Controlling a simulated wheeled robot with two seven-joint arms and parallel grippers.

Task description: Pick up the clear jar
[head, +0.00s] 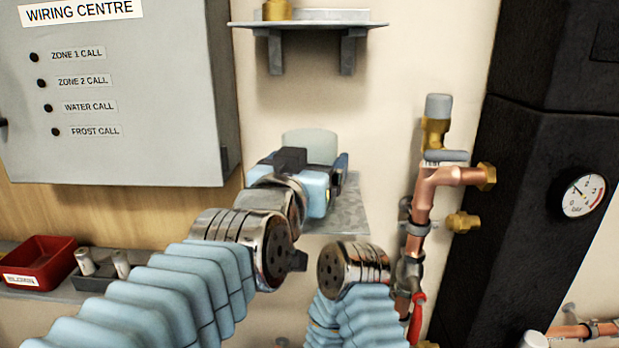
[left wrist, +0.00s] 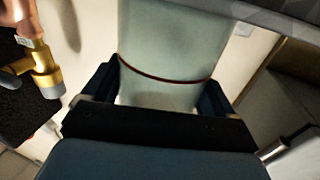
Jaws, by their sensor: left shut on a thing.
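The clear jar (head: 310,143) is a pale, translucent cylinder, seen in the head view behind my left gripper, at the small grey wall shelf. My left gripper (head: 325,183) is shut on it. In the left wrist view the jar (left wrist: 168,60) stands between the two dark fingers (left wrist: 160,95), with a thin dark red line around it. Most of the jar is hidden by the gripper in the head view, and I cannot tell whether it touches the shelf. My right arm comes in at the bottom middle, but its gripper fingers do not show.
The grey shelf (head: 345,215) lies under my left gripper. Copper pipework (head: 422,205) with brass fittings and a red-handled valve (head: 417,318) stands close to the right. The wiring centre box (head: 110,100) is at the left. An upper shelf (head: 310,22) holds a brass piece. A red tray (head: 40,262) sits lower left.

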